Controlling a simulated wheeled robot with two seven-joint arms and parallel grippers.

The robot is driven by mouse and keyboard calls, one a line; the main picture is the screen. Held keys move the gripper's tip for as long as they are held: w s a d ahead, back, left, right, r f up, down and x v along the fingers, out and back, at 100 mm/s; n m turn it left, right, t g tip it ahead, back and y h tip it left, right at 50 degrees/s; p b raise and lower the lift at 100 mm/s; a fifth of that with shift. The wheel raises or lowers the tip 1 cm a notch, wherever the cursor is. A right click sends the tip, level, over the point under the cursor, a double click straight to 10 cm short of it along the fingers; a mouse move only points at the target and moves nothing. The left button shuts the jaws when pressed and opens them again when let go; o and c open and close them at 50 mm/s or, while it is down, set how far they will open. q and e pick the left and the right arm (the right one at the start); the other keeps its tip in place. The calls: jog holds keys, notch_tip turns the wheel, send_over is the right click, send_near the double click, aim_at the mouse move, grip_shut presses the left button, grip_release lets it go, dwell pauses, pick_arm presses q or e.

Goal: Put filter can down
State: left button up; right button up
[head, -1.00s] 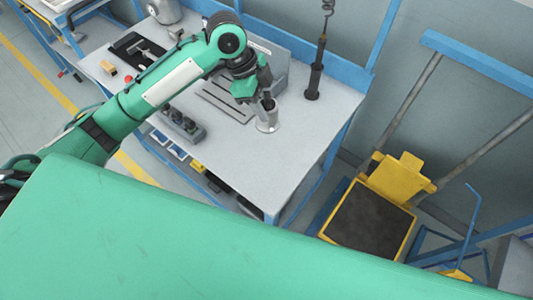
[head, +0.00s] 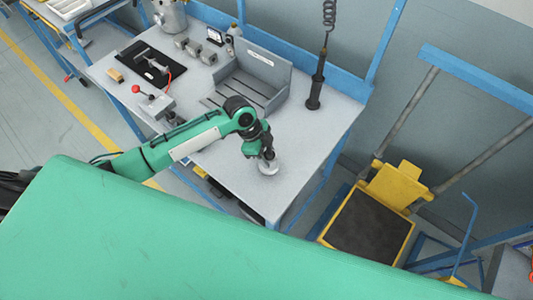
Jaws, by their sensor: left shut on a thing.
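My left gripper (head: 268,153) points down over the front right part of the bench top. It is shut on the filter can (head: 269,167), a small grey metal can with a wide round base. The base shows just below the fingers, close to or on the bench top (head: 310,135); I cannot tell if it touches. The fingers and wrist hide the can's upper part. My right gripper is not in view.
A grey slotted fixture (head: 262,75) stands behind the gripper. A black hanging tool (head: 316,90) stands to its right. A black mat with a tool (head: 150,63) and a red-knobbed clamp (head: 150,100) lie left. Bench top around the can is clear.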

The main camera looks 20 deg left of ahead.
pick_arm(q)
jog(key=shift+f, duration=0.65)
jog(key=shift+f, duration=0.2)
jog(key=o, duration=1.4)
jog(key=shift+r, duration=0.1)
jog(key=shift+b+v, duration=1.25)
jog(key=shift+v, duration=4.85)
